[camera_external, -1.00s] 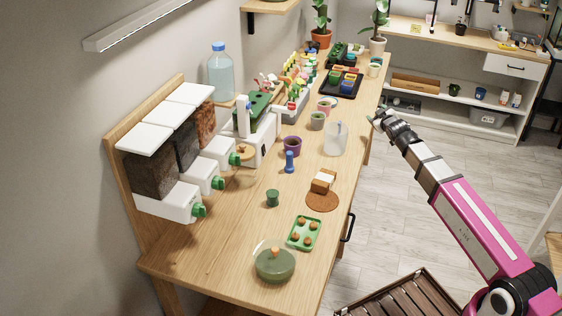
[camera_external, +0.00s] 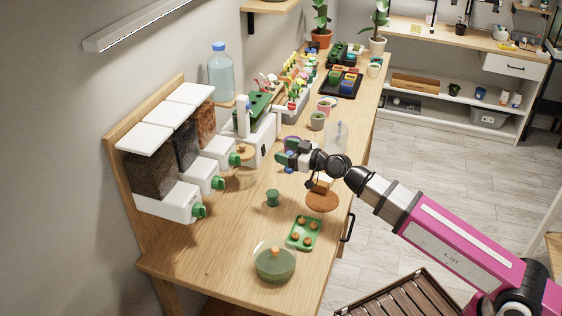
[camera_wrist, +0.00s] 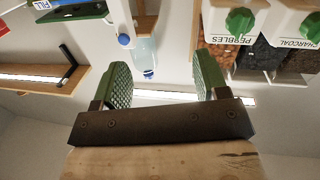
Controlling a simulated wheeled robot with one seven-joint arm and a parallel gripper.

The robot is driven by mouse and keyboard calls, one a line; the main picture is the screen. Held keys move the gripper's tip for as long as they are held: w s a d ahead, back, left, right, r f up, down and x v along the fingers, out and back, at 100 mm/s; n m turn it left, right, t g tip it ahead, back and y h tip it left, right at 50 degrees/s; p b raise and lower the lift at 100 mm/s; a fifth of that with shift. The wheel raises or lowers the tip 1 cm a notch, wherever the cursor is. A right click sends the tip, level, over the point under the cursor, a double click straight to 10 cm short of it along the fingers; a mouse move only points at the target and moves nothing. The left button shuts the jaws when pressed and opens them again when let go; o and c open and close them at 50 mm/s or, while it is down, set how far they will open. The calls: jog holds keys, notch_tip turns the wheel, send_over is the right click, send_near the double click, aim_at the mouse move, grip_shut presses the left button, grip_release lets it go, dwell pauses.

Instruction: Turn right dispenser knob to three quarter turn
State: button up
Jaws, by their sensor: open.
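Three wall dispensers stand in a row on the left of the table, each with a green knob on its white base. The far one holds reddish pebbles (camera_external: 205,122), and its knob (camera_external: 235,159) faces the table. In the wrist view, upside down, this dispenser is labelled PEBBLES, with its knob (camera_wrist: 239,22) at the upper right. The charcoal dispenser's knob (camera_external: 218,183) is beside it; it also shows in the wrist view (camera_wrist: 310,28). My gripper (camera_external: 282,158) is open and empty above the table, right of the pebbles knob and apart from it. Its green fingers show in the wrist view (camera_wrist: 164,84).
A wood-lidded glass jar (camera_external: 246,178) stands close to the pebbles knob. A clear pitcher (camera_external: 338,132) stands behind my wrist. Bare table lies before the dispensers.

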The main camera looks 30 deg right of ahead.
aim_at(240, 161)
jog(key=s+a+g+y, duration=0.1)
jog(key=s+a+y, duration=0.1)
jog(key=s+a, duration=0.5)
jog(key=shift+n, duration=0.4)
jog(key=x, duration=1.1)
jog(key=shift+w+a+r, duration=0.15)
jog(key=shift+a+r, duration=0.2)
jog(key=shift+a, duration=0.1)
jog(key=c, duration=0.9)
